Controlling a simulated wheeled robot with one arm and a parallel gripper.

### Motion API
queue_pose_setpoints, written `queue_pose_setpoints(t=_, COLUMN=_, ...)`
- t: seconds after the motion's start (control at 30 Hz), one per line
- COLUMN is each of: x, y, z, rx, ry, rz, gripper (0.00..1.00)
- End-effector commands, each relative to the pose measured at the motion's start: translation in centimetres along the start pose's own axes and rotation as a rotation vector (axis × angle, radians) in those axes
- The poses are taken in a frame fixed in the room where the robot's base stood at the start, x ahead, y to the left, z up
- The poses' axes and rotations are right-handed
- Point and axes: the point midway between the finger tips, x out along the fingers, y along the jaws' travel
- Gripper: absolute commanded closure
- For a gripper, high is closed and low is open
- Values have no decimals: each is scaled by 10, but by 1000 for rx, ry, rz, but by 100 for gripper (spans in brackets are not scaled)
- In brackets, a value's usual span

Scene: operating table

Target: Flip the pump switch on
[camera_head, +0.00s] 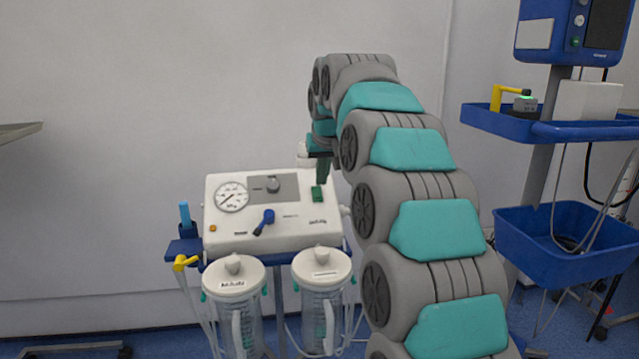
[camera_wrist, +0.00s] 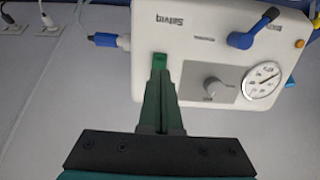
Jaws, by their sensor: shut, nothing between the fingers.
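The pump (camera_head: 272,212) is a white box with a round gauge, a grey knob and a blue lever on its front. It shows upside down in the wrist view (camera_wrist: 215,60). A small green switch (camera_head: 317,194) is on the right part of its front; it also shows in the wrist view (camera_wrist: 159,61), just beyond my fingertips. My gripper (camera_head: 322,181) is shut and empty, with its dark green fingers together (camera_wrist: 160,82) right at the switch. I cannot tell whether they touch it. The fingers partly cover the switch, and its on or off position is unclear.
Two clear canisters with white lids, the left (camera_head: 233,280) and the right (camera_head: 322,268), hang below the pump. A blue lever (camera_head: 265,221) is left of the switch. A blue cart tray (camera_head: 550,129) and blue bin (camera_head: 560,245) stand at right. A cable plugs into the pump's side (camera_wrist: 105,40).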

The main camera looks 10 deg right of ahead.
Motion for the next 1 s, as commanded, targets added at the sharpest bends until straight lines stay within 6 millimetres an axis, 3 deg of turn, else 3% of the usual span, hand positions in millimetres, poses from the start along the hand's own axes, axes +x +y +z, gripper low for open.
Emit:
queue_pose_setpoints(t=0.2, x=-48, y=0, z=10, rx=0, ry=3, rz=1, gripper=100)
queue_pose_setpoints(t=0.4, x=-80, y=0, z=17, rx=1, ry=2, rz=0, gripper=100)
queue_pose_setpoints(t=0.87, x=-86, y=0, z=22, rx=0, ry=-8, rz=-1, gripper=100)
queue_pose_setpoints(t=1.0, x=-83, y=-1, z=40, rx=-6, ry=-40, rz=-2, gripper=100)
